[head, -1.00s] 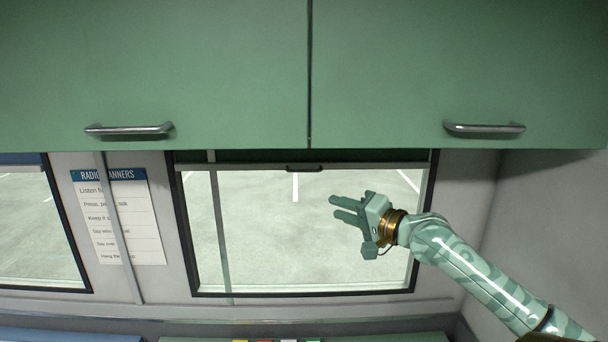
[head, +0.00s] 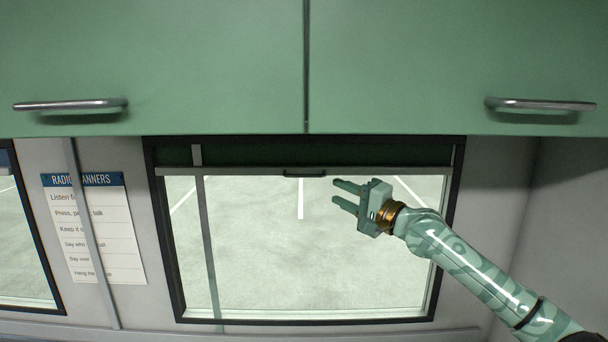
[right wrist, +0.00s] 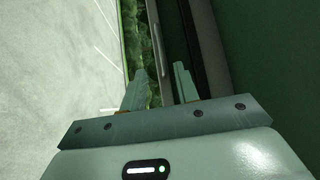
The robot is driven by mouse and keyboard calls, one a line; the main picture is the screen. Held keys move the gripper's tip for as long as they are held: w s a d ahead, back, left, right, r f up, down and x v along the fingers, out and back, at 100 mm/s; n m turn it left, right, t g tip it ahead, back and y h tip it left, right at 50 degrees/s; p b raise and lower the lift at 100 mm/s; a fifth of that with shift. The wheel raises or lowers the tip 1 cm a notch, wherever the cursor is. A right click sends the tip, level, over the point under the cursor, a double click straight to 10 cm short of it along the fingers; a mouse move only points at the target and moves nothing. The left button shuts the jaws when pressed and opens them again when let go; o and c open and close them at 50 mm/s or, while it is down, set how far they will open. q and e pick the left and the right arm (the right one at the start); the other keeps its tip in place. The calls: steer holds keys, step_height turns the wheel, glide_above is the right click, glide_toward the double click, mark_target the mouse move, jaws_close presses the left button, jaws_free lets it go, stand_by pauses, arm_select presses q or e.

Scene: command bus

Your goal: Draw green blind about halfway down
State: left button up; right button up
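The green blind (head: 400,155) shows as a short dark green strip at the top of the window in the head view, drawn only a little way down. Its pale bottom bar carries a dark handle (head: 304,174) near the middle. My right gripper (head: 336,193) is open and empty in front of the window, just right of the handle and slightly below it. In the right wrist view its two fingers (right wrist: 160,90) are spread apart, and a bar lies beyond and between them. No contact shows. My left gripper is not in view.
Green overhead cupboards with metal handles (head: 70,104) (head: 540,105) hang above the window. A radio manners sign (head: 95,225) is on the wall at left, crossed by a grey post. A wall closes off the right side.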

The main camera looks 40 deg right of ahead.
mark_target(303, 176)
steer(key=w, duration=0.3)
steer(key=w+a+r+p, duration=0.1)
steer(key=w, duration=0.3)
steer(key=w+p, duration=0.1)
steer(key=w, duration=0.3)
steer(key=shift+a+r, duration=0.15)
steer(key=shift+r, duration=0.2)
steer(key=shift+w, duration=0.65)
jaws_close()
